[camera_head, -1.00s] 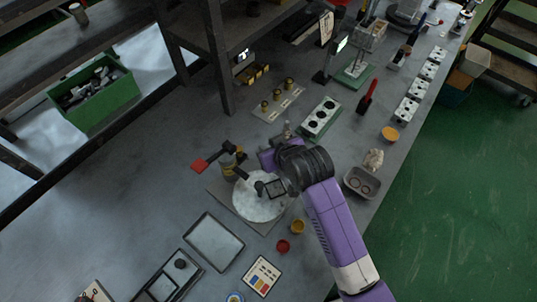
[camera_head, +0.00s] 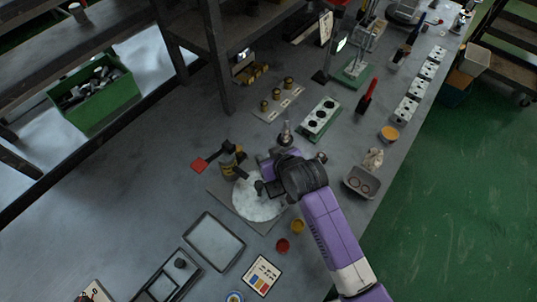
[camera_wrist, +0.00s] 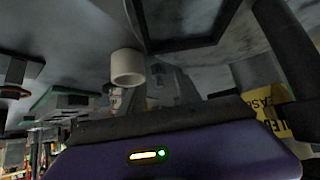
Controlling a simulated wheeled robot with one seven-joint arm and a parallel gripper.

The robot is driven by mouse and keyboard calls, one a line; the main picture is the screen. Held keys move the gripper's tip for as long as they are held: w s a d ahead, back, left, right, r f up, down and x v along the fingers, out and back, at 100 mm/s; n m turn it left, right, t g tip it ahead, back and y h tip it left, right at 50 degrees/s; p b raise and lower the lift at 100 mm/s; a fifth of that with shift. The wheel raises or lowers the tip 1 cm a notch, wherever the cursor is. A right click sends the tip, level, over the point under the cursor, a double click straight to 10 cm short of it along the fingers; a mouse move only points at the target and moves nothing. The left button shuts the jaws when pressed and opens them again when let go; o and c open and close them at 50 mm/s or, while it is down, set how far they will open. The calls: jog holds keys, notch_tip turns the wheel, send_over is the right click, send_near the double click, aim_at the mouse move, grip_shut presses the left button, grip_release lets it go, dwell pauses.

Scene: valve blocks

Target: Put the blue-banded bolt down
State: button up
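My gripper (camera_head: 266,189) hangs over the round pale plate (camera_head: 256,208), its dark fingers pointing left. No blue band shows in any view, so I cannot pick out the blue-banded bolt. In the wrist view a white cylinder (camera_wrist: 127,68) with a hollow end shows near the middle; I cannot tell if it is part of a bolt. My gripper's gap is too small and dark in both views to show whether it holds anything. A grey upright piece (camera_head: 286,134) stands just behind my wrist.
A yellow-labelled post (camera_head: 229,166) with a red-handled tool (camera_head: 202,164) stands left of the plate. A grey tray (camera_head: 214,241), a red cup (camera_head: 283,245) and a yellow cup (camera_head: 297,226) lie in front. A grey dish (camera_head: 361,183) is right. A green block with holes (camera_head: 320,118) is behind.

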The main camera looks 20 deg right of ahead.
jog(key=shift+r, duration=0.25)
jog(key=v, duration=1.2)
jog(key=shift+f, duration=0.1)
jog(key=shift+m+t, duration=0.3)
jog(key=shift+t, duration=0.3)
jog(key=s, duration=0.2)
jog(key=s+d+f, duration=0.1)
jog(key=s, duration=0.1)
jog(key=s+d+f, duration=0.1)
jog(key=s, duration=0.1)
jog(key=shift+s+f, duration=0.1)
jog(key=shift+f, duration=0.05)
jog(key=s+d+r+t, duration=0.1)
jog(key=s+d+r, duration=0.1)
jog(key=s, duration=0.6)
jog(key=s+d+r+m+t+h, duration=0.1)
jog(key=s+r+t, duration=0.1)
jog(key=s, duration=0.7)
jog(key=shift+d+r, duration=0.35)
jog(key=shift+r, duration=0.45)
jog(key=shift+m+t+h, duration=0.4)
jog(key=shift+t, duration=0.5)
jog(key=s+r, duration=0.6)
jog(key=shift+d+r, duration=0.2)
jog(key=shift+d, duration=0.15)
jog(key=shift+c, duration=0.2)
jog(key=shift+s+r, duration=0.1)
jog(key=shift+r, duration=0.25)
jog(key=c, duration=0.4)
